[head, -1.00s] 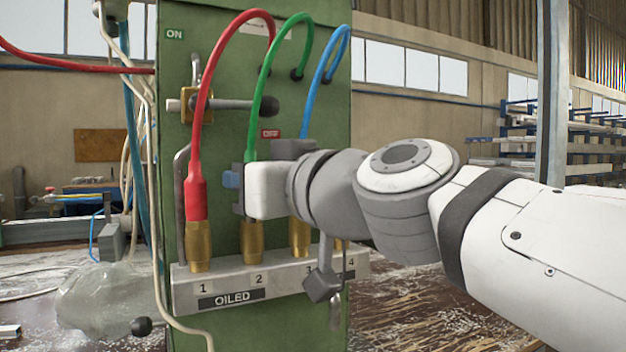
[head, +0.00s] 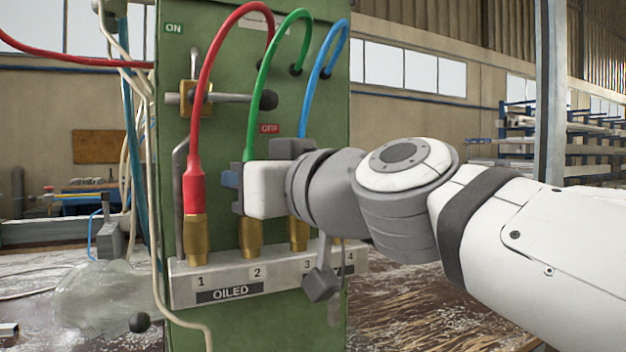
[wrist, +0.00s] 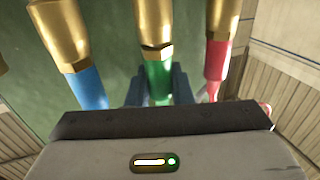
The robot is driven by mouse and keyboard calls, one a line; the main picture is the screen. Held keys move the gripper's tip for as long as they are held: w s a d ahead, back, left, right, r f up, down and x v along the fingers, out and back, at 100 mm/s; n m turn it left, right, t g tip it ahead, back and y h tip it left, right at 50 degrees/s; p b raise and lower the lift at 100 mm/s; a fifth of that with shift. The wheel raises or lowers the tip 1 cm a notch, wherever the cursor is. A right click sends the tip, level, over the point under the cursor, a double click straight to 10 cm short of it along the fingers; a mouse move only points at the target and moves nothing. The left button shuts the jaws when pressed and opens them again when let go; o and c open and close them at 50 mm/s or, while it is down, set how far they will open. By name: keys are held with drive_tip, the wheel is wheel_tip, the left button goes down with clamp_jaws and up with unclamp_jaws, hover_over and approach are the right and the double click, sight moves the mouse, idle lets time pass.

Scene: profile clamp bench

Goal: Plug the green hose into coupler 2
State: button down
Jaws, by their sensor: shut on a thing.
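The green hose (head: 267,85) arcs from the green cabinet down behind my gripper (head: 237,190). In the wrist view my gripper (wrist: 157,90) is shut on the green hose end (wrist: 156,80), one finger on each side. Coupler 2 (head: 251,240) is a brass fitting above the label 2, directly below my gripper. In the wrist view the green end lines up with a brass coupler (wrist: 155,28) and appears to meet its mouth. How deep it sits cannot be told, and my gripper hides the joint in the head view.
The red hose (head: 195,170) is in coupler 1 (head: 197,240). The blue hose (head: 318,80) runs down behind my gripper toward coupler 3 (head: 298,234). A grey block (head: 185,290) marked OILED carries the couplers. A horizontal lever (head: 230,98) stands out above my gripper.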

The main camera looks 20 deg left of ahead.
drive_tip(key=shift+f, duration=0.3)
drive_tip(key=c, duration=1.2)
unclamp_jaws()
drive_tip(key=shift+s+r, duration=0.1)
drive_tip(key=shift+d+b, duration=0.35)
drive_tip(key=shift+d, duration=0.1)
drive_tip(key=b+v, duration=0.3)
drive_tip(key=v, duration=0.5)
